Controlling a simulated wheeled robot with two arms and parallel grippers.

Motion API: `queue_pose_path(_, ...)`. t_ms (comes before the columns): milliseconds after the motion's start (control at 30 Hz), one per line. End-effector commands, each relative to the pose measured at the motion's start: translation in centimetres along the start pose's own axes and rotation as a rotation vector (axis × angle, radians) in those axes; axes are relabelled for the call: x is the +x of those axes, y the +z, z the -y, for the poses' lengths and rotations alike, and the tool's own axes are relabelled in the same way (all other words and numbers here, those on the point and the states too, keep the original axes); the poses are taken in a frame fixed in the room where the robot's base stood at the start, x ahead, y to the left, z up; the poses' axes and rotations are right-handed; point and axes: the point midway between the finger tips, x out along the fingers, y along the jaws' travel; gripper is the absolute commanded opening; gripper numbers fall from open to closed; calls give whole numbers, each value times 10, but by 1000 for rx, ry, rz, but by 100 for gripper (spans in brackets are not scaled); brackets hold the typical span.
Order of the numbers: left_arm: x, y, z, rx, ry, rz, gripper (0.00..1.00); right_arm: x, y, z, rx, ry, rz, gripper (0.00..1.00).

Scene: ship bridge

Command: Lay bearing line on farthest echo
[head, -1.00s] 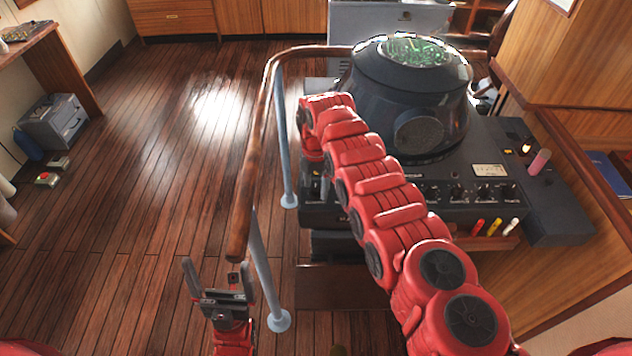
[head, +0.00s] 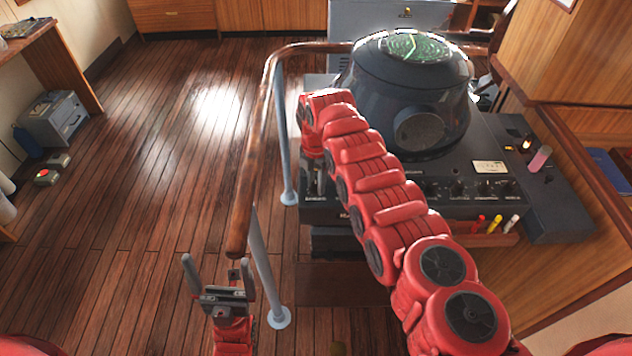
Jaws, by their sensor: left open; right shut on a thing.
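The radar console (head: 450,170) stands at the centre right. Its dark round housing (head: 395,85) carries a tilted screen (head: 416,46) with green echoes. The echoes are too small to tell apart, and I cannot make out a bearing line. My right arm reaches across the front panel, hiding part of it. My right gripper (head: 314,181) points down at the panel's front left corner. It is shut on a small control there, which the fingers mostly hide. My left gripper (head: 217,265) is open and empty, low over the floor left of the railing, away from the console.
A wooden handrail (head: 259,150) on pale blue posts (head: 283,140) runs along the console's left side. Marker pens (head: 494,224) sit in a front tray. A pink-capped cylinder (head: 540,158) stands at the right. The wooden floor (head: 150,180) at left is mostly clear.

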Motion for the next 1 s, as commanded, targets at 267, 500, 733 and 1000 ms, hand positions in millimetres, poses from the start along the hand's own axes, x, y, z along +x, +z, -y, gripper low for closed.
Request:
queue_pose_path(267, -21, 4, -1, 0, 0, 0, 100, 4, 1, -1, 142, 4, 1, 0)
queue_pose_path(500, -52, 9, -3, 0, 0, 0, 100, 7, 1, 0, 358, 1, 1, 0)
queue_pose_path(733, -82, 14, -4, 0, 0, 0, 100, 6, 0, -1, 576, 3, 2, 0)
queue_pose_path(1000, -110, 19, -6, 0, 0, 0, 100, 5, 0, 0, 834, 1, 0, 0)
